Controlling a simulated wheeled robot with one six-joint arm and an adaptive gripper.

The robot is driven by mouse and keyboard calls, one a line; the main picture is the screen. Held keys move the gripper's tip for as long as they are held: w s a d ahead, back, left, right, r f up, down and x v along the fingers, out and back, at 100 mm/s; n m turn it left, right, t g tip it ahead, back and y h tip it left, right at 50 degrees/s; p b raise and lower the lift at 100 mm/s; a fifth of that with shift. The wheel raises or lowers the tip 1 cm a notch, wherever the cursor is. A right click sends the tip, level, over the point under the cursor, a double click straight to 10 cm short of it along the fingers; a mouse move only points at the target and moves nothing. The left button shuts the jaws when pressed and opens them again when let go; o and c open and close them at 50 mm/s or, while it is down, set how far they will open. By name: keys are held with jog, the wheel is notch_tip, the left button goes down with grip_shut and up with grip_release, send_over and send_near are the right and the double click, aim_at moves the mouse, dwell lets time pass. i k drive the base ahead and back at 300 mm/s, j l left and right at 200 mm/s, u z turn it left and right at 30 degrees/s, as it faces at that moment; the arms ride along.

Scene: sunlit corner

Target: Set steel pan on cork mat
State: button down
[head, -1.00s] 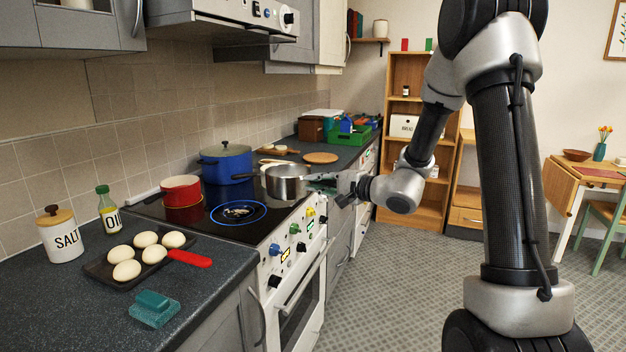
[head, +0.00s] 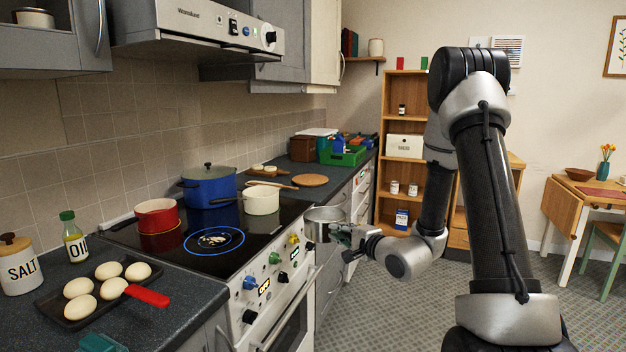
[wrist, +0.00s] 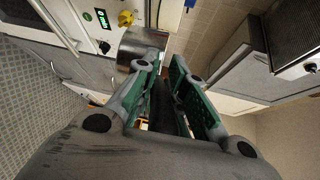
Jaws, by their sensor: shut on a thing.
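The steel pan (head: 322,226) is in the air in front of the stove's right front edge, level as far as I can see. My gripper (head: 346,236) is shut on its handle, which my fingers mostly hide. In the wrist view the pan's shiny side (wrist: 143,48) shows just past my green-padded fingers (wrist: 168,88). The round cork mat (head: 310,180) lies flat and bare on the dark counter beyond the hob, behind and left of the pan in the head view. The wrist view does not clearly show the mat.
A cream pot (head: 262,200), a blue lidded pot (head: 209,187) and a red pot (head: 157,215) stand on the hob (head: 185,247). A wooden spoon (head: 270,184) and a board (head: 262,173) lie left of the mat; a green crate (head: 343,156) stands behind it.

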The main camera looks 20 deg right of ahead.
aim_at(323, 180)
jog(key=i+l, duration=0.2)
jog(key=l, duration=0.25)
jog(key=i+l+u, duration=0.15)
jog(key=l, duration=0.35)
jog(key=i+l, duration=0.25)
jog(key=l, duration=0.2)
jog(key=i+l+u, duration=0.1)
jog(key=l, duration=0.4)
jog(key=i+l+u, duration=0.1)
jog(key=l, duration=0.4)
jog(key=i+l, duration=0.25)
jog(key=l, duration=0.25)
jog(key=i+l+u, duration=0.1)
jog(key=l, duration=0.4)
jog(key=i+l+u, duration=0.1)
jog(key=l, duration=0.45)
jog(key=i, duration=0.05)
